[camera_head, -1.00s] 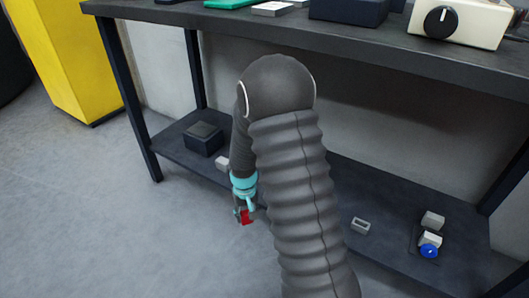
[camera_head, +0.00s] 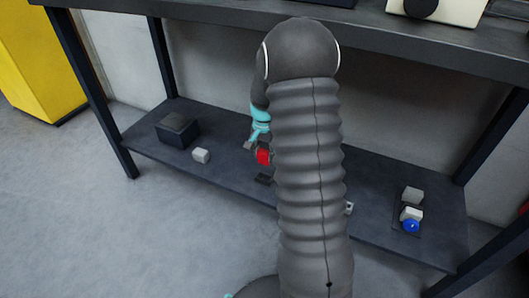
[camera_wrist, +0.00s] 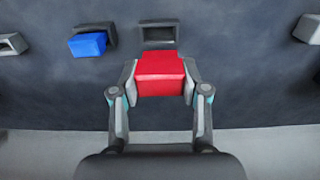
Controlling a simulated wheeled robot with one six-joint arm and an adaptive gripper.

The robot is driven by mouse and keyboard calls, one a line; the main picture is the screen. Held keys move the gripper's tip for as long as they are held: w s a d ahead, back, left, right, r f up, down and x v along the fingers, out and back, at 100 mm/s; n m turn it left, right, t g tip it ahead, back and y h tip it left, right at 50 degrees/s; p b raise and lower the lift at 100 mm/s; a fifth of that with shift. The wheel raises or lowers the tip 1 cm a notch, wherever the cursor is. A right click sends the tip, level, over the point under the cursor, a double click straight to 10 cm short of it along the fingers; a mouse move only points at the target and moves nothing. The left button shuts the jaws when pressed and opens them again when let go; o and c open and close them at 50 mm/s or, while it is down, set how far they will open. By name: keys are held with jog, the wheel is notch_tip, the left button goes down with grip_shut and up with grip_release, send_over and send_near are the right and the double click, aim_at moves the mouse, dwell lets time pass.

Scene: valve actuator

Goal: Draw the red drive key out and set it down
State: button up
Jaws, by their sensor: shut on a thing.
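The red drive key (camera_head: 264,157) is a red block held between the fingers of my gripper (camera_head: 257,150), above the lower shelf. In the wrist view the red key (camera_wrist: 160,74) fills the space between the two fingertips of my gripper (camera_wrist: 160,85). My gripper is shut on it. A dark rectangular socket (camera_wrist: 158,34) lies just beyond the key in the wrist view; I cannot tell how far below it is. In the head view my arm hides part of the shelf behind the gripper.
The dark lower shelf (camera_head: 375,225) holds a dark box (camera_head: 178,130), a small grey block (camera_head: 201,156) and, at right, a blue-ended piece (camera_head: 411,226) beside grey blocks. The upper tabletop (camera_head: 215,13) overhangs it. Bare shelf lies between the items.

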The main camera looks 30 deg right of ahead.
aim_at(264, 151)
jog(key=shift+d, duration=0.2)
jog(key=shift+d+f, duration=0.1)
jog(key=shift+f, duration=0.05)
jog(key=shift+a+f+b, duration=0.2)
jog(key=shift+f+b, duration=1.2)
jog(key=shift+f, duration=0.3)
jog(key=shift+f+b, duration=0.6)
jog(key=shift+f, duration=0.4)
jog(key=shift+f+b, duration=0.5)
jog(key=shift+f, duration=1.05)
jog(key=o, duration=1.4)
jog(key=shift+c, duration=0.2)
jog(key=shift+r, duration=0.15)
notch_tip(264, 151, up, 12)
jog(key=shift+f, duration=0.1)
